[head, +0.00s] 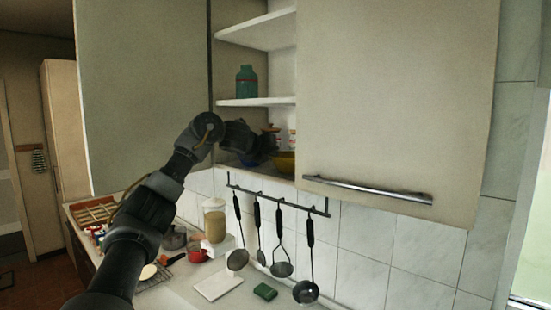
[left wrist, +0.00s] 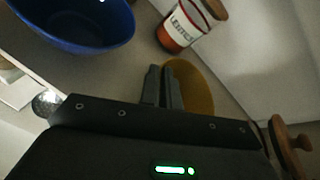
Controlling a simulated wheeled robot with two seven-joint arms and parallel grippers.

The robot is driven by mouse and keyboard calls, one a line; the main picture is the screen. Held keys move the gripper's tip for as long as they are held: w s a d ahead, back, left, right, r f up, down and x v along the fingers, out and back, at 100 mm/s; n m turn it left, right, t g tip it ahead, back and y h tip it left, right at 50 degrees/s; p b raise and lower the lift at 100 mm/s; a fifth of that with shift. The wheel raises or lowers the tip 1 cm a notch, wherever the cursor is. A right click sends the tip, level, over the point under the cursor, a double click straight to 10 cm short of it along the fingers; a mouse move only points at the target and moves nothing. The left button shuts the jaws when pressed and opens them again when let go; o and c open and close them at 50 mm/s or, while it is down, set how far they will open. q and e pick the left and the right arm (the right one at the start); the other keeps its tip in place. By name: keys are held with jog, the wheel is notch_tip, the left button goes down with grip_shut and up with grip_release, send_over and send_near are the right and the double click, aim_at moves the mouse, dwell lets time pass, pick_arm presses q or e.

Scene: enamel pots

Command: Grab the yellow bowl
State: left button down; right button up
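The yellow bowl (head: 286,163) is on the low level of the open wall cabinet, partly hidden by the cabinet door. In the left wrist view the yellow bowl (left wrist: 200,88) is behind and to the right of the fingers. My left gripper (head: 268,147) reaches into the cabinet from the left. In the left wrist view its fingers (left wrist: 162,87) are close together at the bowl's left edge, one on each side of the rim, and look shut on it. The lower part of the bowl is hidden by the gripper body. My right gripper is not in view.
A blue bowl (left wrist: 75,22) stands left of the gripper. A red and white canister (left wrist: 183,25) stands behind the yellow bowl. A wooden-knobbed item (left wrist: 290,145) is at the right. The cabinet door (head: 400,90) bounds the opening at the right; a shelf (head: 255,102) is above.

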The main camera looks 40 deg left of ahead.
pick_arm(q)
jog(key=shift+r, duration=0.3)
notch_tip(320, 180, up, 3)
jog(key=shift+s+a+f+b, duration=0.15)
jog(key=shift+f+b, duration=0.05)
jog(key=shift+b, duration=0.6)
jog(key=s+a+r+b, duration=0.3)
jog(key=s+r, duration=0.6)
jog(key=s, duration=0.4)
jog(key=shift+a+r+b, duration=0.3)
jog(key=shift+b, duration=0.05)
